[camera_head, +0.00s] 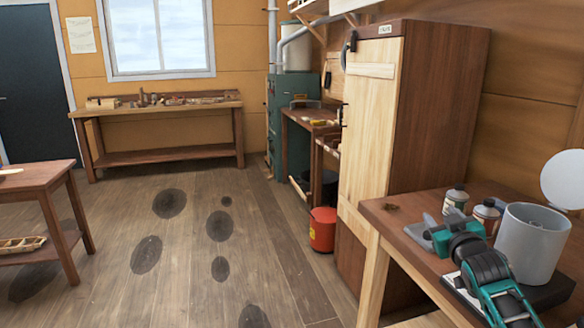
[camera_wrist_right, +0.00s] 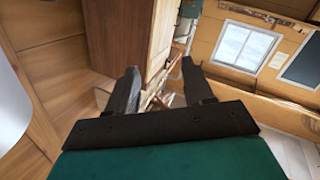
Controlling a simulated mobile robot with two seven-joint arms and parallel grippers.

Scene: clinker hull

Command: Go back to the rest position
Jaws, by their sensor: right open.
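My right gripper (camera_head: 421,231) shows at the lower right of the head view, at the end of my teal and dark arm. It appears over or just in front of the right-hand workbench (camera_head: 392,212), pointing away into the room. In the right wrist view its two dark fingers (camera_wrist_right: 163,88) stand apart with nothing between them. Whether it touches the bench top cannot be told. My left gripper is in neither view.
Two small bottles (camera_head: 455,198) (camera_head: 486,216) stand on the bench close to my right gripper. A tall wooden cabinet (camera_head: 435,110) stands behind the bench. A red bucket (camera_head: 322,230) is on the floor. A low table (camera_head: 38,178) stands at left. The middle floor is open.

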